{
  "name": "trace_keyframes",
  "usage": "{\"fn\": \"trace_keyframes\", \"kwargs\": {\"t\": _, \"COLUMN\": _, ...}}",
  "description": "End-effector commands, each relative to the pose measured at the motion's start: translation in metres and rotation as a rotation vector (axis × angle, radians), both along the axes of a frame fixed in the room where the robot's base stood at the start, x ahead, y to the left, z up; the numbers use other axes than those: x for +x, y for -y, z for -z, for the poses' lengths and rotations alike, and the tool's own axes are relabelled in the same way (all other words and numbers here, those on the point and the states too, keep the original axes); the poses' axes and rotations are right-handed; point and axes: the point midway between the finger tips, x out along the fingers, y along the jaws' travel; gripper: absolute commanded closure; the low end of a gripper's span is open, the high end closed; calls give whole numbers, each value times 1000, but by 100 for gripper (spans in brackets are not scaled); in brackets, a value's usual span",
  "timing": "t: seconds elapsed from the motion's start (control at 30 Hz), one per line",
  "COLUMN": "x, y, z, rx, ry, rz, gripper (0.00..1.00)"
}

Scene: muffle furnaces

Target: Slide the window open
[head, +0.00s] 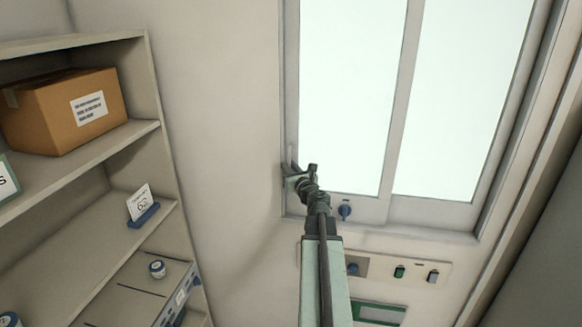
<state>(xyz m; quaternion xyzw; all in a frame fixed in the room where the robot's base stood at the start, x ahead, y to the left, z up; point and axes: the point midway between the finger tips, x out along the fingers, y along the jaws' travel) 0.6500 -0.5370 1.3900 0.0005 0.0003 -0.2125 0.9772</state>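The window (398,100) has two bright panes in a grey frame, split by an upright bar between them. The left pane's lower edge sits above the sill, and the sash appears shut against the left side of the frame. My gripper (297,172) is at the lower left of the window, overlapping the left frame upright. Its fingers are small and dark there, and I cannot tell whether they touch the frame or how far apart they are.
A wall panel with switches (400,271) and a green-edged sign (379,313) are below the window, behind my arm. Bare wall lies between shelf and window.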

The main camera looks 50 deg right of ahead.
Motion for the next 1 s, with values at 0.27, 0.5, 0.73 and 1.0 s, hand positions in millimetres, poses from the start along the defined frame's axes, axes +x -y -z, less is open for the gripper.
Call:
{"fn": "trace_keyframes", "kwargs": {"t": 0.27, "x": 2, "y": 0, "z": 0, "rx": -1, "ry": 0, "rz": -1, "gripper": 90}}
{"fn": "trace_keyframes", "kwargs": {"t": 0.5, "x": 3, "y": 0, "z": 0, "rx": -1, "ry": 0, "rz": -2, "gripper": 100}}
{"fn": "trace_keyframes", "kwargs": {"t": 0.73, "x": 3, "y": -1, "z": 0, "rx": -1, "ry": 0, "rz": -3, "gripper": 100}}
{"fn": "trace_keyframes", "kwargs": {"t": 1.0, "x": 3, "y": -1, "z": 0, "rx": -1, "ry": 0, "rz": -4, "gripper": 100}}
